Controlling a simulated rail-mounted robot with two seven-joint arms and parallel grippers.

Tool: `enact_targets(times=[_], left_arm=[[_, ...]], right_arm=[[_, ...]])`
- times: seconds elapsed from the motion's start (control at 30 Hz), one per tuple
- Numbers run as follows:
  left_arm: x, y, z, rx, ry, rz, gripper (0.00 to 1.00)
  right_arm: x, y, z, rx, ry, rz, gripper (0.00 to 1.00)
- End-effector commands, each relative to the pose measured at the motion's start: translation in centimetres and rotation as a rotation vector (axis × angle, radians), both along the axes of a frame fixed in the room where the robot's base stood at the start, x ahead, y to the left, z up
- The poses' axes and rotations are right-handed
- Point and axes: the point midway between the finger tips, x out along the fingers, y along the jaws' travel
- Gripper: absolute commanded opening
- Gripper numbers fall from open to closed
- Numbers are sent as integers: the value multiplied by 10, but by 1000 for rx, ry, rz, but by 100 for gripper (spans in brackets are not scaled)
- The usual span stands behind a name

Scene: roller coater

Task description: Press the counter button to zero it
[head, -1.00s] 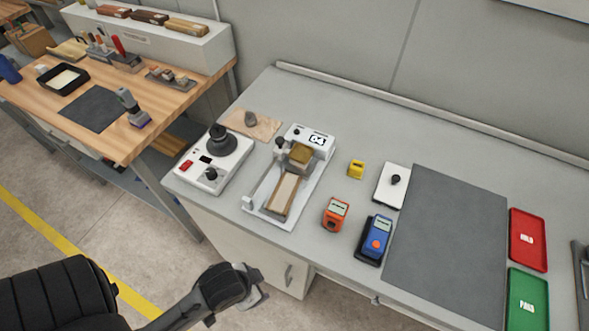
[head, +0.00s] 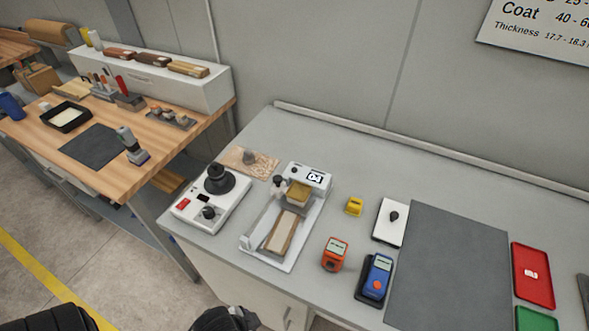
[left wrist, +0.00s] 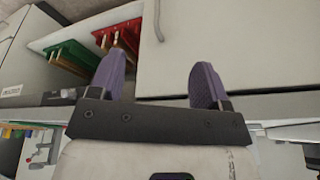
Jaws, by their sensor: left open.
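A white roller coater (head: 283,235) stands on the grey bench left of centre in the head view. A display with dark digits (head: 315,178) is on the white box at its back end; the digits are too small to read surely. I cannot make out a separate counter button. A tan block (head: 298,193) sits in front of the box, above a long pale strip. My left gripper (left wrist: 152,75) is open and empty in the left wrist view, its purple fingers apart before pale cabinet fronts.
A white unit with a black knob (head: 210,198) stands left of the coater. An orange meter (head: 335,254), a blue meter (head: 377,277) and a small yellow block (head: 354,206) are to its right. A dark mat (head: 455,260) and a red tray (head: 533,275) lie farther right.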

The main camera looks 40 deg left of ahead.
Motion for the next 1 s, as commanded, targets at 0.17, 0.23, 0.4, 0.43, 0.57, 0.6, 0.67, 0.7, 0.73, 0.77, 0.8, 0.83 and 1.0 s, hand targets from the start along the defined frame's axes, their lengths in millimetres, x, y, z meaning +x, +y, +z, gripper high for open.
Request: enact_targets(times=[0.17,0.23,0.4,0.43,0.57,0.6,0.67,0.7,0.73,0.77,0.8,0.83,1.0], left_arm=[[0,0,0,0,0,0,54],[0,0,0,0,0,0,47],[0,0,0,0,0,0,30],[0,0,0,0,0,0,28],[0,0,0,0,0,0,15],[0,0,0,0,0,0,11],[0,0,0,0,0,0,6],[0,0,0,0,0,0,2],[0,0,0,0,0,0,0],[0,0,0,0,0,0,0],[0,0,0,0,0,0,0],[0,0,0,0,0,0,0],[0,0,0,0,0,0,0]], right_arm=[[0,1,0,4,0,-3,43],[0,2,0,5,0,-4,43],[0,2,0,7,0,-4,43],[0,2,0,7,0,-4,43],[0,2,0,7,0,-4,43],[0,2,0,7,0,-4,43],[0,2,0,7,0,-4,43],[0,2,0,5,0,-4,43],[0,2,0,5,0,-4,43],[0,1,0,4,0,-3,43],[0,1,0,4,0,-2,43],[0,1,0,3,-1,-2,43],[0,-1,0,-3,0,2,43]])
